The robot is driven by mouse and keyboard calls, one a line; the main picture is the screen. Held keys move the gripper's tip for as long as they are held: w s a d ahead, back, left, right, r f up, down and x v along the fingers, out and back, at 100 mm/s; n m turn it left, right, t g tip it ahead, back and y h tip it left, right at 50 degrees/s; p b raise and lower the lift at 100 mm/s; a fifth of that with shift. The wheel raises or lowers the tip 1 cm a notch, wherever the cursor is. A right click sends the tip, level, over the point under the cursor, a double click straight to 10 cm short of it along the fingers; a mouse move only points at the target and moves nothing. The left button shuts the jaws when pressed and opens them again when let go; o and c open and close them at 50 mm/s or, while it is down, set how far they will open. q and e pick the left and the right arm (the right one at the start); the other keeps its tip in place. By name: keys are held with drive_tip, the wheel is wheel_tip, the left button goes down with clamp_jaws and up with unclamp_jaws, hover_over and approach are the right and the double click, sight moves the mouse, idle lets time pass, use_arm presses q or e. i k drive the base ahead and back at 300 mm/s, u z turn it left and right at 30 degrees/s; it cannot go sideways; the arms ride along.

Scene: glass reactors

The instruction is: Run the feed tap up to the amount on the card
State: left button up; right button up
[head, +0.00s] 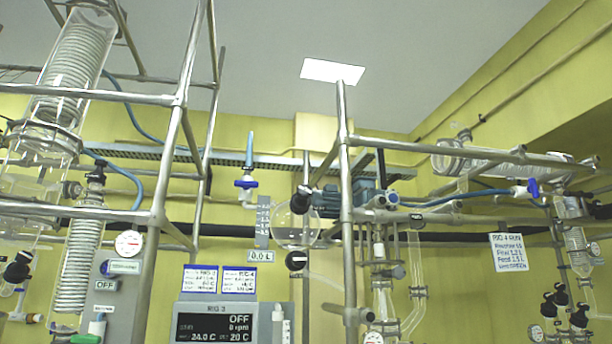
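A white card (508,252) headed like "RIG 4 RUN" hangs at the right; its lower lines are small, seem to give amounts in litres, and I cannot read them surely. A round glass vessel (290,231) hangs in the middle with a black knob (296,261) just below it, perhaps the feed tap. A graduated scale strip (263,222) stands beside it, above a readout (259,255) showing 0.0 L. A blue-handled tap (246,183) sits above the strip. Neither of my grippers is in view.
Steel frame posts (346,200) and rails cross the space. A coiled glass condenser (72,70) stands at left. A RIG 3 panel (228,324) reads OFF, 0 rpm. Two small cards (199,279) are above it. Several black knobs (579,317) are at lower right.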

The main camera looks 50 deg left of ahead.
sight(246, 185)
drive_tip(key=z, duration=0.1)
drive_tip(key=i, duration=1)
drive_tip(key=u, duration=1)
drive_tip(key=i, duration=1.2)
drive_tip(key=u, duration=1.25)
